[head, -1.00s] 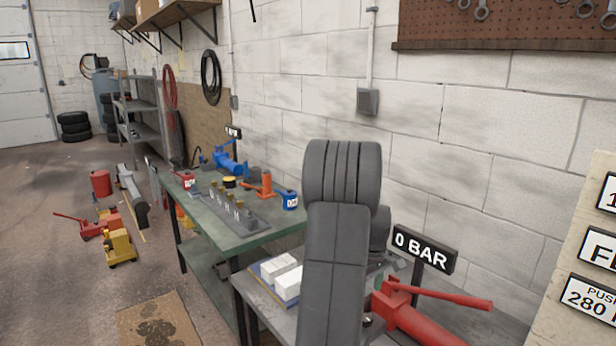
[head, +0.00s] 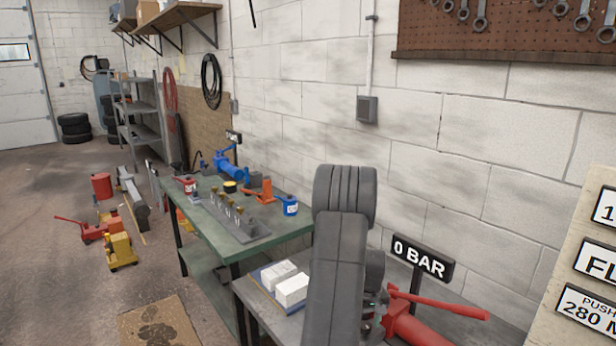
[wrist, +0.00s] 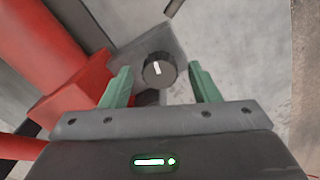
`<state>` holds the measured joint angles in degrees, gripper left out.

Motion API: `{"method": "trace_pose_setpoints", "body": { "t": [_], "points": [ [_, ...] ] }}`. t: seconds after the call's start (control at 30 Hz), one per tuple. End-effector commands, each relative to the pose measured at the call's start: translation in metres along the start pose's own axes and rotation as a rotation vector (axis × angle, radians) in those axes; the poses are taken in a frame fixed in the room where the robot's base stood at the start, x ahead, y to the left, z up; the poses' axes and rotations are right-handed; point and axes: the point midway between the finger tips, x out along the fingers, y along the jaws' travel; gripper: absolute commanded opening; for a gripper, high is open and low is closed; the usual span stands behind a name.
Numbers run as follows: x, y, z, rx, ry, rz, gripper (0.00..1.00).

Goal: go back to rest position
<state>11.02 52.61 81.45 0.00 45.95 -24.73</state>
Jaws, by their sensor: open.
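My gripper (wrist: 160,88) shows in the wrist view with its two green fingers spread apart and nothing between them. Beyond the fingertips is a dark round knob (wrist: 159,69) with a white mark, on a grey plate (wrist: 178,45). I cannot tell how far the knob is from the fingers.
A red hand pump (head: 415,328) with a long lever and a "0 BAR" sign (head: 421,260) stand right of my arm; red parts (wrist: 70,85) fill the wrist view's left. White blocks (head: 291,290) lie on the near bench. A green bench (head: 262,243) holds tools and bottles behind.

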Motion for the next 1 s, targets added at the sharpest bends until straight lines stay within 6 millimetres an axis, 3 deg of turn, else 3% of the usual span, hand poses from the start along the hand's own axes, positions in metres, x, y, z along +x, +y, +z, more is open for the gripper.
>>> {"method": "trace_pose_setpoints", "body": {
  "t": [1.0],
  "points": [
    [-0.0049, 0.0005, 0.0008, 0.809, -0.001, 0.000, 0.55]
  ]
}}
